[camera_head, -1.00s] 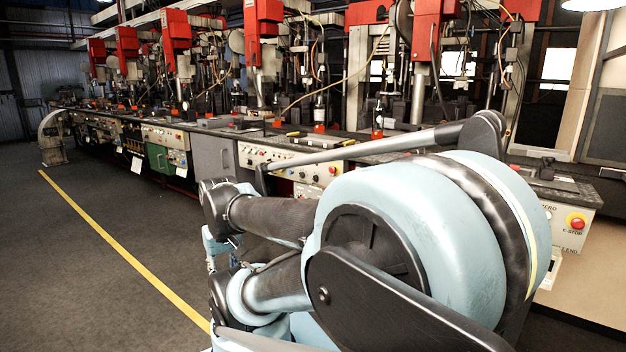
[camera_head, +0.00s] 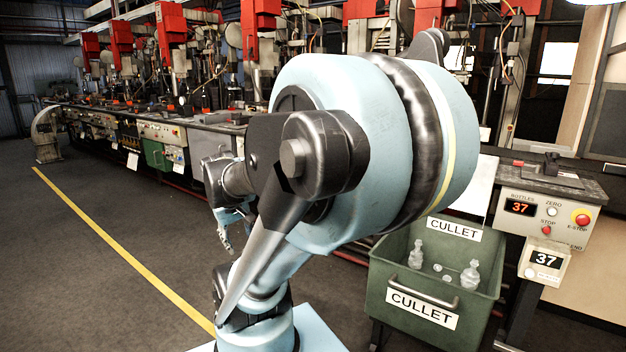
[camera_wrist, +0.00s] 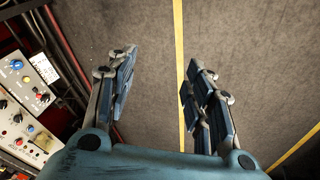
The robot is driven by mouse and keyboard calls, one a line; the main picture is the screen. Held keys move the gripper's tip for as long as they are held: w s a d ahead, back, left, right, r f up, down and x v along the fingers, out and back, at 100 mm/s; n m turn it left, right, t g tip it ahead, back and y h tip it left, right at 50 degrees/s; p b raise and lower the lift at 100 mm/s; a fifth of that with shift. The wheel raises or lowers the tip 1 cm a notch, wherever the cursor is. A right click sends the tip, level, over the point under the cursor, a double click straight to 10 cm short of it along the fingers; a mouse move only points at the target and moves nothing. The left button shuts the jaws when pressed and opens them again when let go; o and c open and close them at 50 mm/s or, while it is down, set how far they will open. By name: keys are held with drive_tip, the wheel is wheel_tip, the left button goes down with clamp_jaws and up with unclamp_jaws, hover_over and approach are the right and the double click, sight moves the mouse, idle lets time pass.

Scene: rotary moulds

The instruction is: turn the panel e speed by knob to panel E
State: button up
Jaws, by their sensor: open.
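My gripper (camera_wrist: 160,88) is open and empty, its two blue-grey fingers apart above the dark floor. In the head view my gripper (camera_head: 232,232) hangs left of my arm, in front of the machine line. In the wrist view a pale control panel (camera_wrist: 22,118) with several small knobs and buttons, among them blue and red ones, lies at the left edge, apart from the fingers. I cannot read its labels or tell which panel is panel E. In the head view a pale panel (camera_head: 163,134) shows farther along the line; my arm hides the nearer part.
A green cullet bin (camera_head: 432,290) with clear bottles stands right of my arm. A counter box (camera_head: 545,215) showing 37 and a red E-stop is beside it. Yellow line (camera_head: 120,250) marks open floor at left. Reddish pipes (camera_wrist: 75,60) run beside the panel.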

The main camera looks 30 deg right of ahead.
drive_tip(key=w+d+r+n+t+h, duration=0.1)
drive_tip(key=w+d+r+n+h, duration=0.2)
drive_tip(key=w+d, duration=0.95)
drive_tip(key=w+d+r+t+h, duration=0.1)
drive_tip(key=w+d+r+h, duration=0.3)
drive_tip(key=w+d, duration=0.85)
drive_tip(key=w+d+f+n+t+h, duration=0.2)
drive_tip(key=w+d+f+n+h, duration=0.5)
drive_tip(key=w+d+f, duration=0.75)
drive_tip(key=w+r+x, duration=0.2)
drive_tip(key=x, duration=1.6)
drive_tip(key=shift+a+r, duration=0.25)
drive_tip(key=shift+a, duration=0.2)
drive_tip(key=c, duration=1.1)
